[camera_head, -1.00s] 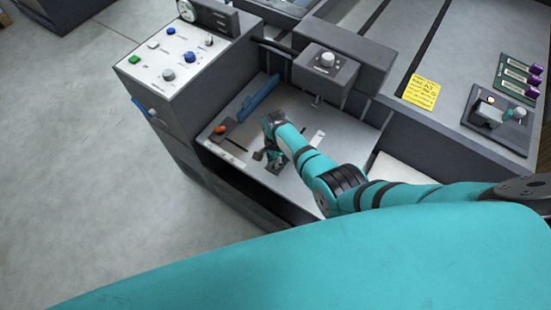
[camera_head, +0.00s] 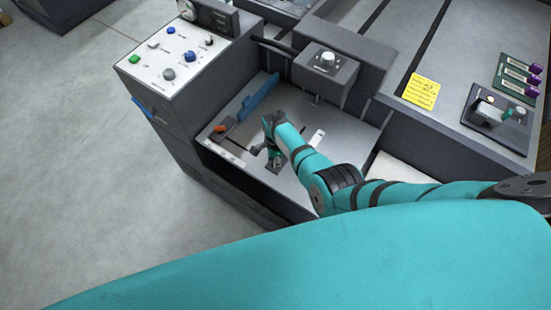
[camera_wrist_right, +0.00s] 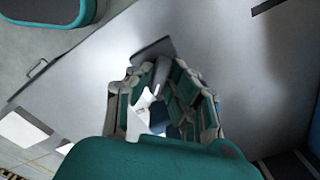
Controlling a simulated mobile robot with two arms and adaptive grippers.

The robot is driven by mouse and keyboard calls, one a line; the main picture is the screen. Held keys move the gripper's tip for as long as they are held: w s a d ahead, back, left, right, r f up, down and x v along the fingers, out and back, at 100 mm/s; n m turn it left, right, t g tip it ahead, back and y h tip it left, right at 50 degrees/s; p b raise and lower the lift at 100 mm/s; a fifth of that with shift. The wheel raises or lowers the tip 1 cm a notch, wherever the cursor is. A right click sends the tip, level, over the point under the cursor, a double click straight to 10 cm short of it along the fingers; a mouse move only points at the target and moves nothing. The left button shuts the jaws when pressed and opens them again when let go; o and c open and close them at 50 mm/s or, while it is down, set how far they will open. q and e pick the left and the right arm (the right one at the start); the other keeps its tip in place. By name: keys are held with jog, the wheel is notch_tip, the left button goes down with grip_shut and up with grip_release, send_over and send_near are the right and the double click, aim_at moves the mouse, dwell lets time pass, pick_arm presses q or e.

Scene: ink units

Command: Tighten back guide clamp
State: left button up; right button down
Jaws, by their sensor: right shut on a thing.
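My right gripper (camera_head: 274,160) is low over the grey feed tray (camera_head: 235,165) in the head view. In the right wrist view its fingers (camera_wrist_right: 160,108) are closed in around a small grey upright piece (camera_wrist_right: 161,73), which looks like the back guide clamp. A dark flat plate (camera_wrist_right: 152,48) lies just beyond it on the tray. The fingers and wrist hide most of the clamp, so its exact turn cannot be told. My left gripper is in neither view.
A blue side guide (camera_head: 260,98) with an orange knob (camera_head: 219,128) is at the tray's left. A dark feed head (camera_head: 325,75) overhangs the tray's back. A control panel (camera_head: 175,60) stands at left.

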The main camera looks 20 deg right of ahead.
jog(key=c, duration=1.3)
grip_release()
jog(key=shift+r, duration=3.75)
